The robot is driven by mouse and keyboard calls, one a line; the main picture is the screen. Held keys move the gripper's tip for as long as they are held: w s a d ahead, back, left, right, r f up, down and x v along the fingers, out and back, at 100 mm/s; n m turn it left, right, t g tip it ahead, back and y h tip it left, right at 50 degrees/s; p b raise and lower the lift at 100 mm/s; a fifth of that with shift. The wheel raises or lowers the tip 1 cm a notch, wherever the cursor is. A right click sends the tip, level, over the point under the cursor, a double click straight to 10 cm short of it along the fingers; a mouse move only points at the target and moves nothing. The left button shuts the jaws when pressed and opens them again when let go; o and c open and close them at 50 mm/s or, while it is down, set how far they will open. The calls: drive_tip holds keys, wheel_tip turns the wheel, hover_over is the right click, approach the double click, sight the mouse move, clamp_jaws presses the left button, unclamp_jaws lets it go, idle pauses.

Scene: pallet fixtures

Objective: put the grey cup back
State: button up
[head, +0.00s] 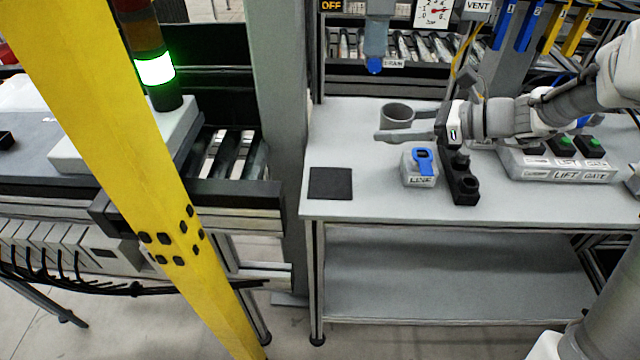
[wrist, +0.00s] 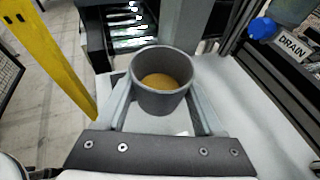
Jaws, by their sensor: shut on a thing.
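The grey cup (head: 397,112) is upright above the back left part of the grey bench (head: 380,200). My gripper (head: 396,127) reaches in from the right and is shut on the cup, one finger on each side. In the wrist view the cup (wrist: 160,101) sits between the fingers, and a brown-yellow surface shows inside it. A black square mat (head: 330,184) lies bare on the bench, to the left and nearer than the cup. The gap between cup and bench is hard to judge.
A box marked LINE with a blue handle (head: 424,161) and a black block with sockets (head: 461,184) stand in front of my gripper. A LIFT GATE button box (head: 560,165) is at right. A blue-tipped DRAIN nozzle (head: 375,64) hangs behind the cup. A yellow post (head: 130,150) stands left.

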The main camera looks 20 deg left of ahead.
sight(330, 182)
drive_tip(key=s+a+f+b, duration=0.1)
drive_tip(key=a+f, duration=0.1)
drive_tip(key=a, duration=0.1)
drive_tip(key=s+a+f+b, duration=0.1)
drive_tip(key=s+a+f, duration=0.1)
drive_tip(key=a, duration=0.2)
drive_tip(key=s+a+f+b, duration=0.1)
drive_tip(key=a+f, duration=0.2)
drive_tip(key=shift+s+a+f, duration=0.1)
drive_tip(key=shift+s+a, duration=0.2)
drive_tip(key=shift+a, duration=0.05)
drive_tip(key=shift+f+b, duration=0.65)
drive_tip(key=shift+f, duration=1.25)
drive_tip(key=shift+f, duration=0.15)
drive_tip(key=o, duration=1.5)
drive_tip(key=shift+c, duration=0.2)
